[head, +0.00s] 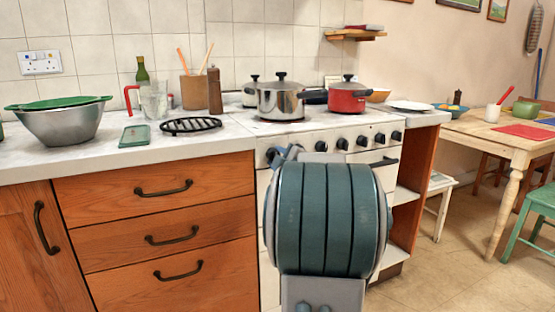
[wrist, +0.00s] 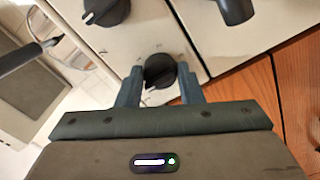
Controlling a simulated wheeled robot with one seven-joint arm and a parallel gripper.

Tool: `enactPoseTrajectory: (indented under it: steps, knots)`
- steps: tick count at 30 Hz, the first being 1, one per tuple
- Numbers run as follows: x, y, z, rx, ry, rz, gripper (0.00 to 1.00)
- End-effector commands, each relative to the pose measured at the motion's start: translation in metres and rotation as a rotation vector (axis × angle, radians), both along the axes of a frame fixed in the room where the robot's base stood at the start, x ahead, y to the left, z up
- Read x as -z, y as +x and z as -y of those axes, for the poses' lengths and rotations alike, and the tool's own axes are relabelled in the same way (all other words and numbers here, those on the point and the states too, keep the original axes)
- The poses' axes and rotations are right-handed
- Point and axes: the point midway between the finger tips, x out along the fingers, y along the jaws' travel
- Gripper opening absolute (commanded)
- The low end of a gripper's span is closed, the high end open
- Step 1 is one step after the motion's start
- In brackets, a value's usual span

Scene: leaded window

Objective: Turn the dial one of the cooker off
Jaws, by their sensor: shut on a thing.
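The cooker (head: 385,172) is white, with a row of black dials along its front panel. In the wrist view, the fingers of my gripper (wrist: 161,80) are closed on the sides of one black dial (wrist: 159,70) on the pale panel. This is the dial nearest the wooden drawers. I cannot make out its setting. Another black dial (wrist: 105,10) shows beyond it in the wrist view, with a white pointer line. In the head view, my arm hides the held dial and most of the oven front; several other dials (head: 342,143) show to the right.
A steel pot (head: 282,98) and a red pot (head: 347,96) stand on the hob. Wooden drawers (head: 160,230) adjoin the cooker on the left. The oven handle (head: 384,162) sticks out below the dials. Open floor (head: 440,275) lies at the right.

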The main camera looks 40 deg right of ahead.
Motion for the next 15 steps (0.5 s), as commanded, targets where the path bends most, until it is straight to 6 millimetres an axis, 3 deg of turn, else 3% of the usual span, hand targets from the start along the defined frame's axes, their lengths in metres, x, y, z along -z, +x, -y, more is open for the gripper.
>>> enactPoseTrajectory:
  steps: [1,2,3,15]
  knots:
    - [0.0007,0.0002,-0.0006,-0.002,-0.002,-0.002,0.11]
    - [0.0007,0.0002,-0.0006,-0.002,-0.002,-0.002,0.42]
    - [0.0007,0.0002,-0.0006,-0.002,-0.002,-0.002,0.53]
    - [-0.0005,-0.006,-0.0008,0.002,0.0,-0.001,0.55]
